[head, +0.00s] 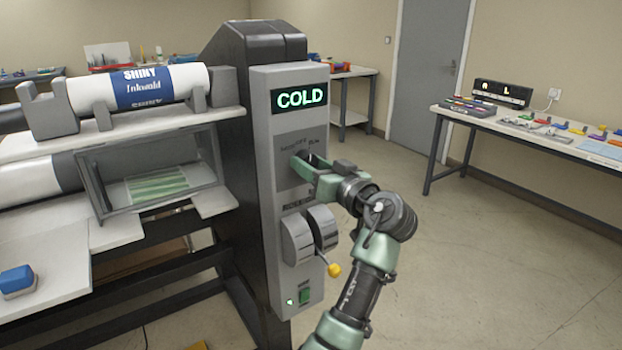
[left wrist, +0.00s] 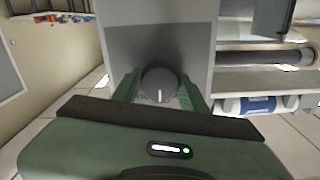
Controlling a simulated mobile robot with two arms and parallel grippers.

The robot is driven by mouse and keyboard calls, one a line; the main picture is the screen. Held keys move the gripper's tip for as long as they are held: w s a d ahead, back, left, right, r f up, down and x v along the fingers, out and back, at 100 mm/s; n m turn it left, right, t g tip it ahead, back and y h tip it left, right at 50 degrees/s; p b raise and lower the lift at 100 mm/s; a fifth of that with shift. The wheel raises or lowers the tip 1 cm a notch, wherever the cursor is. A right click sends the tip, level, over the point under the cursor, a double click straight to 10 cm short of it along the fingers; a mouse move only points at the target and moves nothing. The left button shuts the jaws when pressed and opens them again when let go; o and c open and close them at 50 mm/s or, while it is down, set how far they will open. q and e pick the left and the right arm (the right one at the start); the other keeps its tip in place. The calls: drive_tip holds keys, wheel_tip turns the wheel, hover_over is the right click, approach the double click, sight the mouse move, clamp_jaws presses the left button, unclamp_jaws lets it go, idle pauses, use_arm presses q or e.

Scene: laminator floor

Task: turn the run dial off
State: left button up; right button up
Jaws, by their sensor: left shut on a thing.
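The run dial (left wrist: 158,80) is a dark round knob on the grey control panel (head: 312,78) of the laminator. In the left wrist view its white mark points down in the picture, toward my gripper's palm. My left gripper (left wrist: 160,92) has one green finger on each side of the dial and is shut on it. In the head view my left gripper (head: 303,168) reaches the panel from the right and hides most of the dial. Lettering around the dial is partly covered and too small to read fully. My right gripper is not in view.
A display (head: 299,97) above the dial reads COLD. Below are grey rollers or wheels (head: 308,235), a yellow-knobbed lever (head: 334,270) and a green switch (head: 304,295). A laminate roll (head: 150,87) lies left. A side table (head: 540,138) stands right; the floor between is clear.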

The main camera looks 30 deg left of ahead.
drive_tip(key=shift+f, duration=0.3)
use_arm(q)
drive_tip(key=o, duration=1.4)
